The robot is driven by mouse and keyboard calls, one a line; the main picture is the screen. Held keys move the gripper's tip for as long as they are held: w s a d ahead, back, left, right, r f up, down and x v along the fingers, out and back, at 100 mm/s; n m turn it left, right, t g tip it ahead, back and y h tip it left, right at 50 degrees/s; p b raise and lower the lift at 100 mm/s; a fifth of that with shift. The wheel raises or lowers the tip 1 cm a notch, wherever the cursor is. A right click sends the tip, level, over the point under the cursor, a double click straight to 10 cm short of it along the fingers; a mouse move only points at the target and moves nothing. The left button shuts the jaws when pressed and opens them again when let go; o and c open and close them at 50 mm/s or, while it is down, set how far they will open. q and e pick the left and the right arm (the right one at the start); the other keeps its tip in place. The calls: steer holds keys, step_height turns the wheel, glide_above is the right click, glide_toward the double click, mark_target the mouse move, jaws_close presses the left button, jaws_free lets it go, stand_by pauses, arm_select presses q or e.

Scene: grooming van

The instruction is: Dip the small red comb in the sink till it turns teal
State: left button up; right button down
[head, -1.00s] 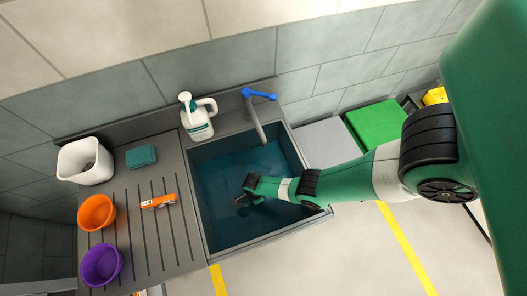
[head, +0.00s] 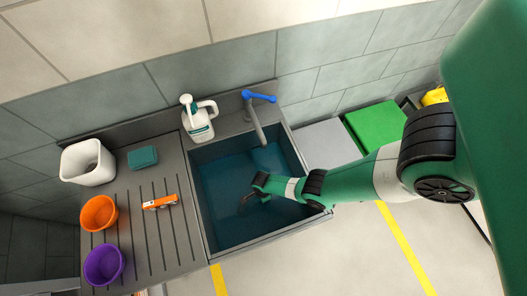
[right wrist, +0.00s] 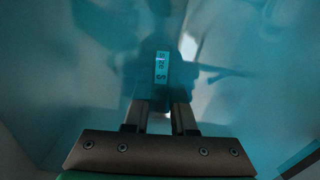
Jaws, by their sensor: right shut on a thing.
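My right gripper (head: 249,197) reaches down into the sink basin (head: 215,241), and its fingertips are at or under the blue-teal water (head: 225,180). In the right wrist view the gripper (right wrist: 160,112) is shut on a small dark teal-looking thing (right wrist: 146,88) with a pale label (right wrist: 162,67), likely the comb. The whole wrist view is tinted teal, so I cannot tell the thing's own colour. In the head view it is small and dark. My left gripper is not in view.
A blue-handled tap (head: 258,97) and a white jug (head: 198,126) stand behind the basin. On the drainboard (head: 186,245) are an orange-and-white tool (head: 160,201), a teal sponge (head: 142,157), a white tub (head: 87,163), an orange bowl (head: 98,213) and a purple bowl (head: 104,264).

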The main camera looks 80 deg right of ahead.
mark_target(256, 201)
steer(key=shift+w+a, duration=0.1)
steer(key=shift+w, duration=0.05)
steer(key=shift+w+a+b, duration=0.3)
steer(key=shift+w+a, duration=0.05)
steer(key=shift+w, duration=0.25)
steer(key=shift+w+a+b, duration=0.3)
steer(key=shift+w, duration=0.3)
steer(key=shift+s, duration=0.1)
steer(key=shift+s+d+p, duration=0.3)
steer(key=shift+s+d, duration=0.1)
steer(key=shift+s, duration=0.25)
steer(key=shift+s+d+p, duration=0.3)
steer(key=shift+s+d, duration=0.05)
steer(key=shift+s, duration=0.25)
steer(key=shift+w, duration=0.1)
